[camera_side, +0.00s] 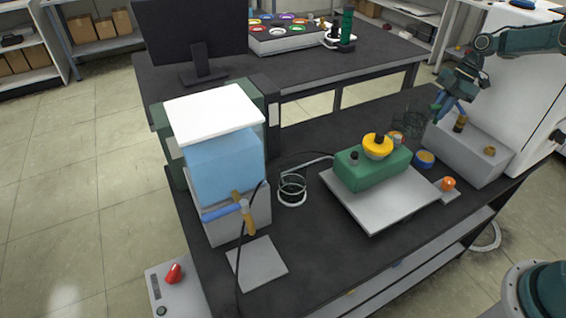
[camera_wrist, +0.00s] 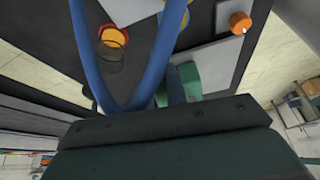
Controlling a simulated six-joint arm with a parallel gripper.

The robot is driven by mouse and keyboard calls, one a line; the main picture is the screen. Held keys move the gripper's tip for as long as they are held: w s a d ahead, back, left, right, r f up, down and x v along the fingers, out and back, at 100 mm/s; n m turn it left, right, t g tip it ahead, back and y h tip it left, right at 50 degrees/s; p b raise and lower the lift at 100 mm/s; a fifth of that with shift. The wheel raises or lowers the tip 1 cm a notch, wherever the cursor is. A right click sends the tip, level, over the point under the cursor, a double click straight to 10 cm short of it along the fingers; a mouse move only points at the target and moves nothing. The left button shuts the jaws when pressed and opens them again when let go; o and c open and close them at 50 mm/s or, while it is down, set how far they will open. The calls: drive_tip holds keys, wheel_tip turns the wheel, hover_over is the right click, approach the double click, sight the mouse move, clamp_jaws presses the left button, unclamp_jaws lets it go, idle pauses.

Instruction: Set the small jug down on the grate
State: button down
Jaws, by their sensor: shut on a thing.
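My gripper (camera_side: 447,106), with blue fingers, is at the right, in front of the white cabinet and above the grey box. It is shut on what looks like the small jug (camera_side: 408,121), a dark see-through vessel beside the fingertips. In the wrist view the two blue fingers (camera_wrist: 128,45) spread upward, and a dark see-through shape (camera_wrist: 103,62) shows by the left one. The grip itself is not clear. A flat light plate (camera_side: 257,264) lies below the blue-tank machine; I cannot tell whether it is the grate.
A glass vessel (camera_side: 292,190) stands right of the machine (camera_side: 225,160). A green block (camera_side: 372,169) with a yellow top rests on a pale slab (camera_side: 375,208). A blue ring (camera_side: 425,160) and the grey box (camera_side: 467,153) are near my gripper. The front middle of the bench is clear.

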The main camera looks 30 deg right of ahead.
idle(0.3)
